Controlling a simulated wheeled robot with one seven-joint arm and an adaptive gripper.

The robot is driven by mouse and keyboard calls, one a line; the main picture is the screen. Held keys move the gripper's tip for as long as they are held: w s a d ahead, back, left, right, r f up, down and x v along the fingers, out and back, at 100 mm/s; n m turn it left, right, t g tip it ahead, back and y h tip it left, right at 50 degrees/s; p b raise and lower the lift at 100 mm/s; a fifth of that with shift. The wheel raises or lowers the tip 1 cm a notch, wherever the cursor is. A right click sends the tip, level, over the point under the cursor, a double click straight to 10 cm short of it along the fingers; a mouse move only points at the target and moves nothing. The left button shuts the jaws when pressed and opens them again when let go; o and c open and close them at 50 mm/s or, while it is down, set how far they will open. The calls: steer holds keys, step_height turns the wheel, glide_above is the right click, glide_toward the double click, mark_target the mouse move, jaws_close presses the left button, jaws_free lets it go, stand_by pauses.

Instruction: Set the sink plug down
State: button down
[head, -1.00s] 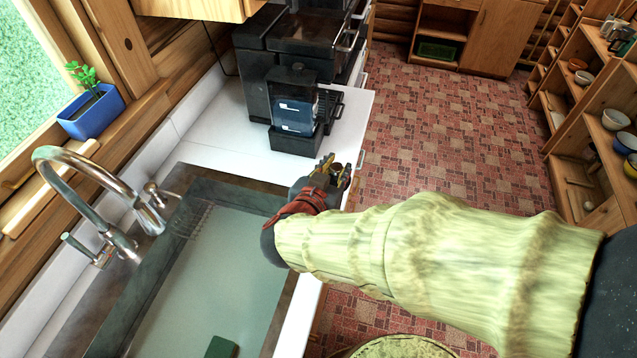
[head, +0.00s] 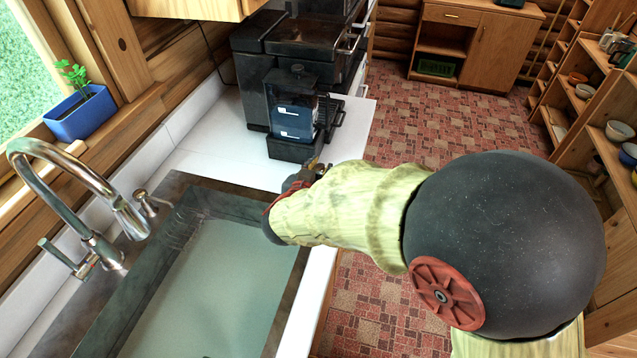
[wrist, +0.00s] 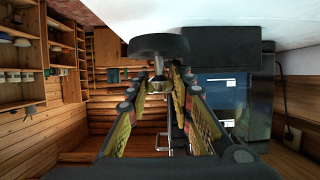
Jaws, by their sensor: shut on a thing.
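The sink plug (wrist: 158,46) shows in the wrist view as a dark round disc with a short metal stem. My gripper (wrist: 163,78) is shut on the stem between its fingertips. The disc lies against or very close to the white counter (wrist: 225,18), which appears at the top of that view; I cannot tell whether they touch. In the head view my gripper (head: 312,172) is low over the white counter (head: 235,168), between the sink and the coffee machine. My arm hides most of it there, and the plug cannot be made out.
The black coffee machine (head: 293,110) stands just beyond my gripper. The sink basin (head: 215,285) and the curved faucet (head: 75,175) are at the left. A blue planter (head: 80,112) sits on the sill. Shelves with bowls (head: 590,100) stand at the right.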

mark_target(319, 177)
steer(key=shift+w+a+f+b, duration=0.15)
steer(key=shift+w+f+b, duration=0.2)
steer(key=shift+w+f, duration=0.3)
steer(key=shift+f+b, duration=1.15)
steer(key=shift+f, duration=0.55)
steer(key=shift+f, duration=0.1)
steer(key=c, duration=1.6)
jaws_free()
steer(key=shift+o, duration=0.2)
